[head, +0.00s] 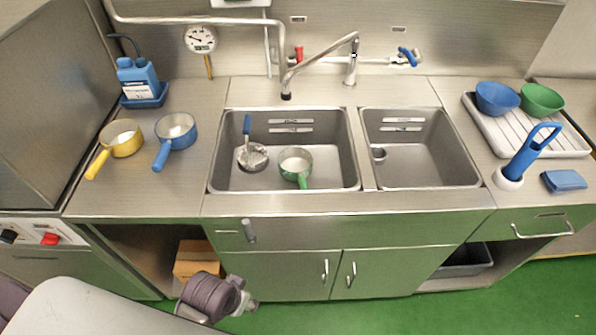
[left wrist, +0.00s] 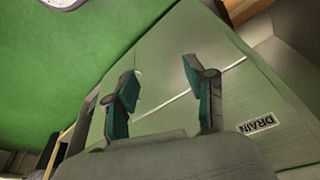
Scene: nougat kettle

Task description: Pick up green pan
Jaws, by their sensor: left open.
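The green pan (head: 296,165) sits in the left sink basin, its handle pointing toward the front wall. It has a pale inside. In the left wrist view, my left gripper (left wrist: 165,88) is open, with two green-padded fingers spread apart and nothing between them. Behind them is a flat panel with a DRAIN label. In the head view, part of my left arm shows low in front of the cabinet, well below and apart from the pan; its fingertips are not clear there. My right gripper is in neither view.
A round strainer (head: 252,157) with a blue handle lies left of the pan in the same basin (head: 334,176). The faucet (head: 322,55) arches above. A yellow pan (head: 121,138) and blue pan (head: 176,131) stand on the left counter. The right basin is nearly empty.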

